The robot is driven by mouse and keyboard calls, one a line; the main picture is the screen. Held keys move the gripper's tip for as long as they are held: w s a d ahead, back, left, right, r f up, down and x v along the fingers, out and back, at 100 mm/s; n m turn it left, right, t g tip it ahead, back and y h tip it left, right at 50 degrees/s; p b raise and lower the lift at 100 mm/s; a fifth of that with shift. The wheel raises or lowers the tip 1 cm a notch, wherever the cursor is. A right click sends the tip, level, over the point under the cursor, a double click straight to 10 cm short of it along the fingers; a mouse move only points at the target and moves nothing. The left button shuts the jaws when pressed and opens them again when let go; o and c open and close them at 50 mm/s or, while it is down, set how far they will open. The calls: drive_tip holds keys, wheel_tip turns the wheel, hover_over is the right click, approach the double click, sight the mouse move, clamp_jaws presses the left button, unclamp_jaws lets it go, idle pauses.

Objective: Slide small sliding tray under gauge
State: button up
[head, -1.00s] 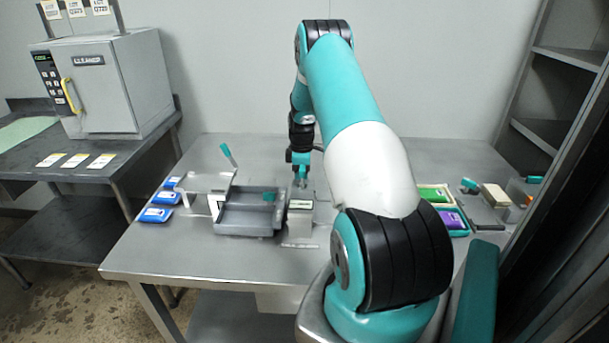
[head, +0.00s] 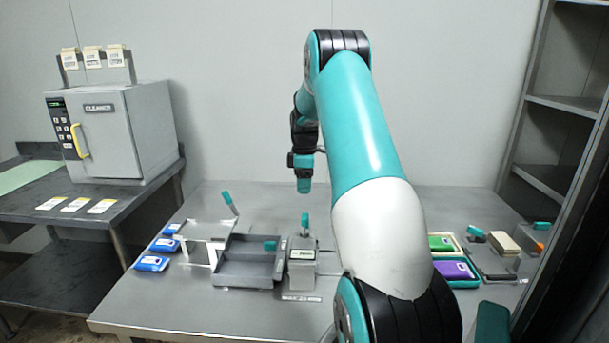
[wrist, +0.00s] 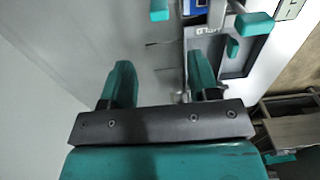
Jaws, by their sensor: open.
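A grey tray (head: 248,271) with a teal handle (head: 270,245) rests on the steel table, left of a grey box (head: 303,270) with a small display, which looks like the gauge. A teal-tipped lever (head: 305,221) stands up from this box. The tray lies beside the box; I cannot tell whether any of it reaches underneath. My gripper (head: 304,184) hangs above and behind the box, apart from the lever. In the wrist view my gripper (wrist: 160,82) has its two teal fingers wide apart with nothing between them. The teal handle (wrist: 233,47) shows beyond the right finger.
A raised plate (head: 205,230) with a tilted teal-tipped lever (head: 228,199) stands left of the tray. Blue packs (head: 150,264) lie at the table's left edge. Green (head: 440,243) and purple (head: 454,270) packs sit at the right. The table behind the tray is clear.

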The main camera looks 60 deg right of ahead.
drive_tip(key=shift+r, duration=1.7)
drive_tip(key=w+a+r, duration=0.2)
drive_tip(key=a, duration=0.6)
drive_tip(key=w+a+r, duration=0.2)
drive_tip(key=w+a, duration=0.1)
drive_tip(key=a, duration=0.4)
drive_tip(key=s+a+r+n+t+y, duration=0.1)
drive_tip(key=s+a+r, duration=0.1)
drive_tip(key=a, duration=0.8)
drive_tip(key=s+a+r+y, duration=0.1)
drive_tip(key=s+a+r, duration=0.1)
drive_tip(key=a, duration=0.8)
drive_tip(key=s+a+g+y, duration=0.1)
drive_tip(key=s+a+y, duration=0.1)
drive_tip(key=s+a, duration=1.6)
drive_tip(key=shift+s+a+f, duration=0.2)
drive_tip(key=shift+s+f, duration=0.05)
drive_tip(key=shift+s, duration=0.9)
